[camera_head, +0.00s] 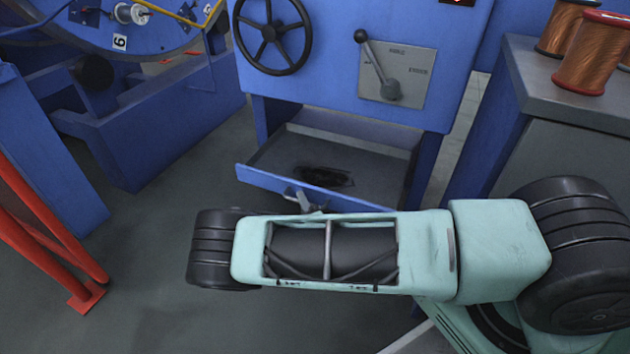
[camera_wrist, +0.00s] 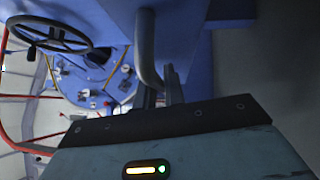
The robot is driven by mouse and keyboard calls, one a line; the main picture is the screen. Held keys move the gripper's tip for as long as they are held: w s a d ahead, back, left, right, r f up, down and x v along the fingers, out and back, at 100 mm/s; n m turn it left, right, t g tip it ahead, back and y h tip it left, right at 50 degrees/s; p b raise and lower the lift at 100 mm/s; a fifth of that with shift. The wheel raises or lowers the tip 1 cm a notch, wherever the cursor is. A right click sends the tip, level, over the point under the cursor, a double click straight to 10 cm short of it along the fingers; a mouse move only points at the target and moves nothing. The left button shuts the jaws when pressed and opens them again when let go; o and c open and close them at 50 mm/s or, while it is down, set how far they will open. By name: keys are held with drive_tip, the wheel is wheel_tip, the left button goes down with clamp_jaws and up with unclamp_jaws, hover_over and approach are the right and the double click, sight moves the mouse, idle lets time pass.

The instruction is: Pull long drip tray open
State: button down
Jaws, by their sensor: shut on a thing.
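The long drip tray (camera_head: 374,166) is a grey tray with a blue front. It sticks out from under the blue machine cabinet, so its inside shows, with a dark oily patch (camera_head: 324,177) on its floor. My gripper (camera_head: 305,200) is at the tray's front edge, partly hidden behind my arm. In the wrist view my gripper (camera_wrist: 164,88) is shut on the tray's grey curved handle (camera_wrist: 147,45). My arm hides the right part of the tray's front.
The cabinet carries a black handwheel (camera_head: 271,30) and a lever plate (camera_head: 392,85). A grey bench (camera_head: 565,95) with copper spools (camera_head: 592,55) stands at right. An orange-red frame (camera_head: 45,230) stands at left. Grey floor (camera_head: 170,190) is clear left of the tray.

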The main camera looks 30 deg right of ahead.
drive_tip(key=s+a, duration=0.1)
drive_tip(key=a, duration=0.1)
drive_tip(key=s+a, duration=0.1)
drive_tip(key=s, duration=0.1)
drive_tip(key=shift+a, duration=0.4)
drive_tip(key=c, duration=1.5)
unclamp_jaws()
drive_tip(key=shift+s, duration=0.1)
drive_tip(key=s+p, duration=0.1)
drive_tip(key=s, duration=0.4)
drive_tip(key=s+a+f+p, duration=0.1)
drive_tip(key=s+p, duration=0.1)
drive_tip(key=s, duration=0.4)
drive_tip(key=s+a+f+p, duration=0.1)
drive_tip(key=s+p, duration=0.1)
drive_tip(key=s, duration=0.4)
drive_tip(key=shift+f, duration=0.15)
